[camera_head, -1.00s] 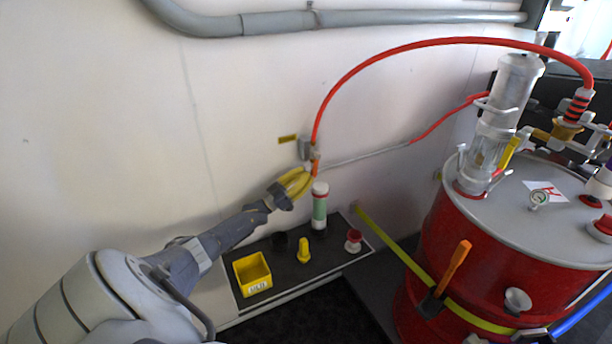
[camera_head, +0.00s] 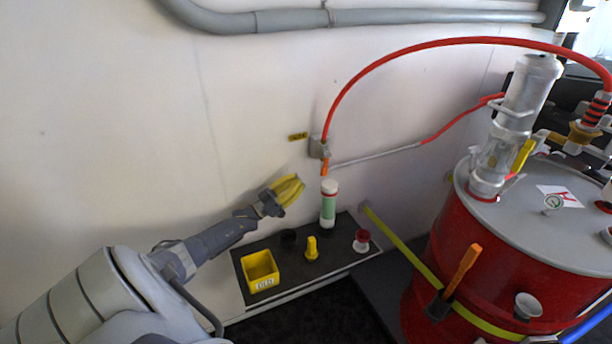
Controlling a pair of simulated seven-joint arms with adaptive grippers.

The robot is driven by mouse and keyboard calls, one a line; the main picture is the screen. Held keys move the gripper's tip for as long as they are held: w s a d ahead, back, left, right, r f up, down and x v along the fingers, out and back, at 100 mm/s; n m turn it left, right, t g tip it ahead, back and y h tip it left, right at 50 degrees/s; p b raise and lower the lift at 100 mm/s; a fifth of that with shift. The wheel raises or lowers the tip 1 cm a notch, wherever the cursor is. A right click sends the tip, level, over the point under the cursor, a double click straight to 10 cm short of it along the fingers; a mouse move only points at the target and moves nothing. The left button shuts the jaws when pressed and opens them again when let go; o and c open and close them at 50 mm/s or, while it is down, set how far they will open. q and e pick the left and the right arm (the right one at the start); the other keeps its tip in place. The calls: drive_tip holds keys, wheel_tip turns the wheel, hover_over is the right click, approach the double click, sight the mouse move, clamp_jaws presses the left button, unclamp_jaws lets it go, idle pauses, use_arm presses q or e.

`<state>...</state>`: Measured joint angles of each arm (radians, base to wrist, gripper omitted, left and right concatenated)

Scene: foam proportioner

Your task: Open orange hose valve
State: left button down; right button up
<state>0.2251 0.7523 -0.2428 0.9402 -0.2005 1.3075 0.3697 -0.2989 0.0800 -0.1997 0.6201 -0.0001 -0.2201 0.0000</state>
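The orange hose (camera_head: 440,43) arcs from the drum side down to a grey wall fitting (camera_head: 318,148). A small orange valve handle (camera_head: 324,168) hangs straight down below that fitting. My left gripper (camera_head: 297,184), with yellow fingers, is just left of and below the handle, with a visible gap between them. Its fingers lie close together from this angle, and I cannot tell whether they are fully shut; nothing shows between them. My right gripper is not in view.
A dark shelf (camera_head: 330,259) under the fitting holds a white-green bottle (camera_head: 328,205), a yellow bin (camera_head: 261,272), a yellow piece (camera_head: 311,248) and a red-white knob (camera_head: 361,240). A strapped red drum (camera_head: 480,250) stands right. The wall at left is clear.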

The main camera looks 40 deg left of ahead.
sight(326, 164)
use_arm(q)
drive_tip(key=s+d+f+m+g+y, duration=0.1)
drive_tip(key=s+f+m+g, duration=0.2)
drive_tip(key=m, duration=0.6)
drive_tip(key=s+d+f+m+g, duration=0.2)
drive_tip(key=m, duration=0.7)
drive_tip(key=s+a+r+m+g+y, duration=0.1)
drive_tip(key=a+r+m, duration=0.25)
drive_tip(key=m, duration=0.55)
drive_tip(key=a+r+m+g+y, duration=0.15)
drive_tip(key=r+m, duration=0.25)
drive_tip(key=m, duration=0.5)
drive_tip(key=r+x, duration=0.1)
drive_tip(key=x, duration=1.2)
drive_tip(key=shift+w, duration=0.45)
drive_tip(key=shift+f, duration=0.1)
drive_tip(key=shift+t+h, duration=0.25)
